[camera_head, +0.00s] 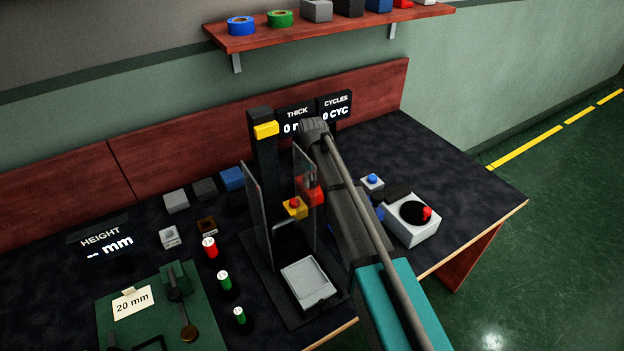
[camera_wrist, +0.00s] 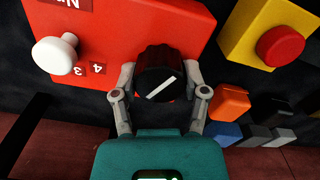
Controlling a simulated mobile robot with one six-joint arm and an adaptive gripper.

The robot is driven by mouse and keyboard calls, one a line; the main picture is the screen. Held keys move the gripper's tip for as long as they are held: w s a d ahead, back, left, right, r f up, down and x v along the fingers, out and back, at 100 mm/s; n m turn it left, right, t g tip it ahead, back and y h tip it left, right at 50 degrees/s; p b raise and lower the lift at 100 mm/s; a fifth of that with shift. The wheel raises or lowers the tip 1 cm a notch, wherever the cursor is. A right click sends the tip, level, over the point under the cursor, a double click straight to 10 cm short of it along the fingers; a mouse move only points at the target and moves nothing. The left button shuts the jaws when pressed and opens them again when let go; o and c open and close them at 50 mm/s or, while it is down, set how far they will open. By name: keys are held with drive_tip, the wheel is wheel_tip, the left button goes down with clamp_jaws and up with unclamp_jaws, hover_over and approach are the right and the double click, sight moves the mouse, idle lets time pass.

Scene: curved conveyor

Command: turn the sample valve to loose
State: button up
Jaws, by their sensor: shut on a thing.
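In the wrist view a round black knob (camera_wrist: 160,77) with a white pointer line stands out from a red box (camera_wrist: 125,30). The pointer line slants from lower left to upper right. I take this knob to be the sample valve, but no readable label confirms it. My gripper (camera_wrist: 162,88) is shut on the knob, with one finger against each side. In the head view a red part (camera_head: 309,190) shows beside the arm; the knob and my gripper cannot be made out there.
A white knob (camera_wrist: 55,54) projects from the same red box. A yellow box with a red button (camera_wrist: 281,46) and an orange block (camera_wrist: 229,102) are close on the right. A clear-sided press (camera_head: 263,170) and a white box with a dark dial (camera_head: 412,232) stand on the bench.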

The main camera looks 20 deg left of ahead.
drive_tip(key=n, duration=0.5)
idle(0.5)
drive_tip(key=o, duration=1.1)
drive_tip(key=shift+o, duration=0.2)
